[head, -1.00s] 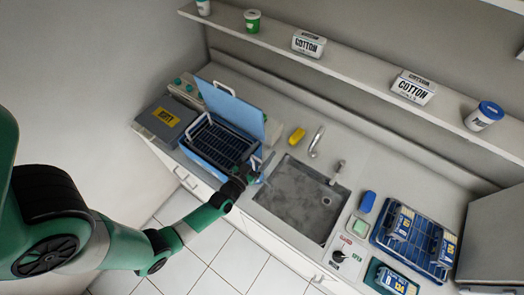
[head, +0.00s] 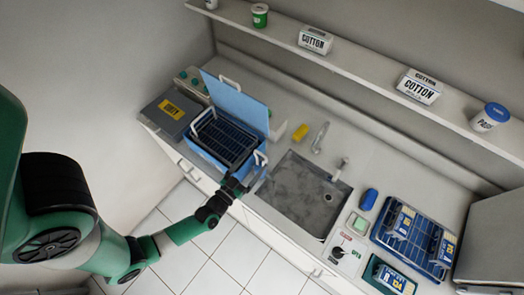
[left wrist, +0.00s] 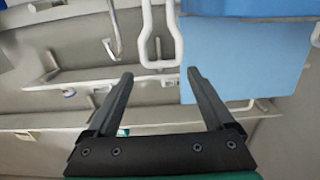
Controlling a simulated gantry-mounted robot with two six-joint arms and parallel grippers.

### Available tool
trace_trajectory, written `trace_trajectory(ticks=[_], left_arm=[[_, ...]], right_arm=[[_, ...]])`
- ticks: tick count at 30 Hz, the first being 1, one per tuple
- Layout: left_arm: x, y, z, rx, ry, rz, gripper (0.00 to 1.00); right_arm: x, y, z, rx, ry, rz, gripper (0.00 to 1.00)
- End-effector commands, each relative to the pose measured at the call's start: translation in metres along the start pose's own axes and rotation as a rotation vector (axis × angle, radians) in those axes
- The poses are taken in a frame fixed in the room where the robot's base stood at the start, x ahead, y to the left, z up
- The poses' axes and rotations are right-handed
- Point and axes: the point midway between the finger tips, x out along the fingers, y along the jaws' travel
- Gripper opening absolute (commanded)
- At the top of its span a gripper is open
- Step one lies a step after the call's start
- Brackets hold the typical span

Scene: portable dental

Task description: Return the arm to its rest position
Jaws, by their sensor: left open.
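My left arm (head: 150,250) comes in from the left in the head view. Its left gripper (head: 246,181) is open at the counter's front edge, beside the front right corner of the blue bin and left of the sink. In the left wrist view the two fingers of this gripper (left wrist: 158,85) are spread with nothing between them. A white handle (left wrist: 158,40) and a blue panel (left wrist: 245,55) show beyond the fingertips. My right gripper is not in view.
The blue bin (head: 195,158) stands open with a dark rack inside. The sink (head: 300,198) is to its right. A blue rack tray (head: 412,240) with boxes lies further right. Cotton boxes and cups stand on the wall shelf (head: 360,68). The tiled floor (head: 225,262) is clear.

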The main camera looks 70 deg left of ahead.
Motion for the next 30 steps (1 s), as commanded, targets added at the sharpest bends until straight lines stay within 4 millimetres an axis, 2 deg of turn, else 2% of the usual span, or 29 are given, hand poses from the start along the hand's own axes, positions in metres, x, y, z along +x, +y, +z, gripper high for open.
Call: trace_trajectory(ticks=[3,7,25,28,30], left_arm=[[-0.022,0.002,-0.001,0.000,-0.001,0.006,0.87],[-0.032,0.000,-0.001,0.001,0.001,0.001,0.87],[-0.033,0.001,-0.002,0.001,0.002,0.001,0.87],[-0.023,0.009,-0.019,-0.009,0.027,0.015,0.87],[-0.003,0.022,-0.044,-0.029,0.079,0.030,0.87]], right_arm=[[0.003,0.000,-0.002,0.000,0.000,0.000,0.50],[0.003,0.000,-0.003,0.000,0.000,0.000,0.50],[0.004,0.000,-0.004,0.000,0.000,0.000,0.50],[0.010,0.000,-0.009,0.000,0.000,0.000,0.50],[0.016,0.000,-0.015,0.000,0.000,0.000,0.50]])
